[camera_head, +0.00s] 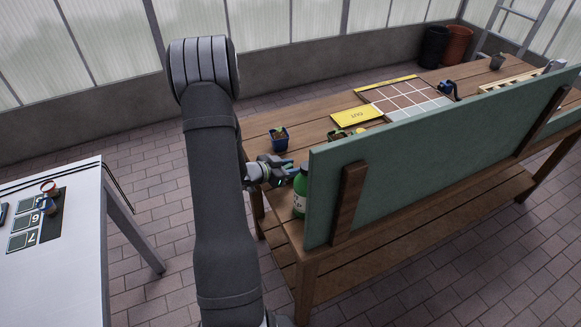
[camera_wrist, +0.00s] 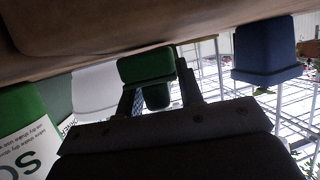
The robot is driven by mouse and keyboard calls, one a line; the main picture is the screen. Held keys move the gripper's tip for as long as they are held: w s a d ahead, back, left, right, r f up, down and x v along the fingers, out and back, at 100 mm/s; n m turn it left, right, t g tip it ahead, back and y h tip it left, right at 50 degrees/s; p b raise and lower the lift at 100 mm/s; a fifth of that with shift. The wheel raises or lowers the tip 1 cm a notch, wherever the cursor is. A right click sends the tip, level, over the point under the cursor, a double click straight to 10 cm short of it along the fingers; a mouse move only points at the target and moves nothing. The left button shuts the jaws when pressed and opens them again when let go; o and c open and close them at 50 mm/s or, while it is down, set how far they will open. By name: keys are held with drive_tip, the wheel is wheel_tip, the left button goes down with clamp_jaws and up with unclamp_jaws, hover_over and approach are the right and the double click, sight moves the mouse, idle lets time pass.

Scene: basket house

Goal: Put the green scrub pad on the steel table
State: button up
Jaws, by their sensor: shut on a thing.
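My gripper (camera_head: 287,172) is over the near left corner of the wooden bench, beside a green bottle. In the wrist view my gripper (camera_wrist: 160,85) is shut on the green scrub pad (camera_wrist: 146,67), a dark green block between its two fingers. In the head view I cannot clearly make out the pad. The steel table (camera_head: 60,275) is the pale grey table at the left, well apart from my gripper. Whether the pad touches the bench, I cannot tell.
The green bottle (camera_head: 299,195) stands close to my gripper and shows in the wrist view (camera_wrist: 25,135). A green upright board (camera_head: 420,150) runs along the bench. Number cards (camera_head: 30,228) and a small red-rimmed pot (camera_head: 48,187) occupy the steel table.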

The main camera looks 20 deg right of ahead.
drive_tip(key=shift+f, duration=0.15)
drive_tip(key=o, duration=1.1)
drive_tip(key=shift+c, duration=0.2)
drive_tip(key=shift+a, duration=0.1)
drive_tip(key=v, duration=1.6)
drive_tip(key=shift+r, duration=0.4)
drive_tip(key=shift+o, duration=0.4)
drive_tip(key=shift+s+a+r, duration=0.1)
drive_tip(key=shift+a+r, duration=0.05)
drive_tip(key=shift+a, duration=0.25)
